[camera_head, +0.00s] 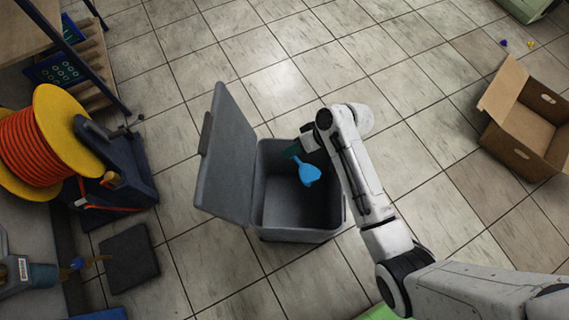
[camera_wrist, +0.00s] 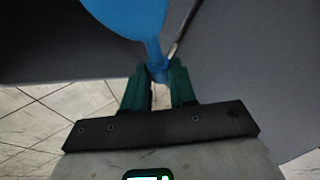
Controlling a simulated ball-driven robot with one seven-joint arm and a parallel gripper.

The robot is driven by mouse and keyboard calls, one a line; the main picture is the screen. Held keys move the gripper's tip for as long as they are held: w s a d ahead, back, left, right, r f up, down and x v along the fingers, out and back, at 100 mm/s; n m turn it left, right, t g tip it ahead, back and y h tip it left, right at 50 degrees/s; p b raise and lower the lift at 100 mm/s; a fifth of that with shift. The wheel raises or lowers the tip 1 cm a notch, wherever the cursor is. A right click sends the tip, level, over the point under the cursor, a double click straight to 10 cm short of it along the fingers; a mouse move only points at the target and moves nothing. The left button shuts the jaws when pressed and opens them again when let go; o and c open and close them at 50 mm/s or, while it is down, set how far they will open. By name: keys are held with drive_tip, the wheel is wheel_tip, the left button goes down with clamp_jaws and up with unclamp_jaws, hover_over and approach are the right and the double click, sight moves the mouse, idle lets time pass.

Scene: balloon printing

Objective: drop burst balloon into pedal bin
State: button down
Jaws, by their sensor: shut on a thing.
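The burst balloon (camera_head: 309,173) is blue and limp. It hangs from my gripper (camera_head: 292,150), over the open mouth of the pedal bin (camera_head: 320,233). The grey bin stands on the floor with its lid (camera_head: 228,158) raised on the left side. In the wrist view my gripper's green fingers (camera_wrist: 160,88) are shut on the narrow neck of the balloon (camera_wrist: 134,14). The balloon's wide part runs out of the top of that view. Grey bin surfaces (camera_wrist: 235,60) fill much of the view behind it. How deep the balloon hangs is hard to tell.
An orange hose reel (camera_head: 40,145) with yellow flanges stands at the left, beside a dark flat pad (camera_head: 128,258). An open cardboard box (camera_head: 525,125) stands at the right. Small purple and yellow bits lie near the top right. Tiled floor behind the bin is clear.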

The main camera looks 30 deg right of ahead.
drive_tip(key=shift+f+b, duration=0.65)
drive_tip(key=shift+f, duration=0.25)
drive_tip(key=c, duration=0.8)
unclamp_jaws()
drive_tip(key=shift+r, duration=0.1)
drive_tip(key=p+v, duration=0.3)
drive_tip(key=v, duration=0.7)
drive_tip(key=shift+s+d+r, duration=0.1)
drive_tip(key=shift+d+r, duration=0.05)
drive_tip(key=shift+r, duration=0.1)
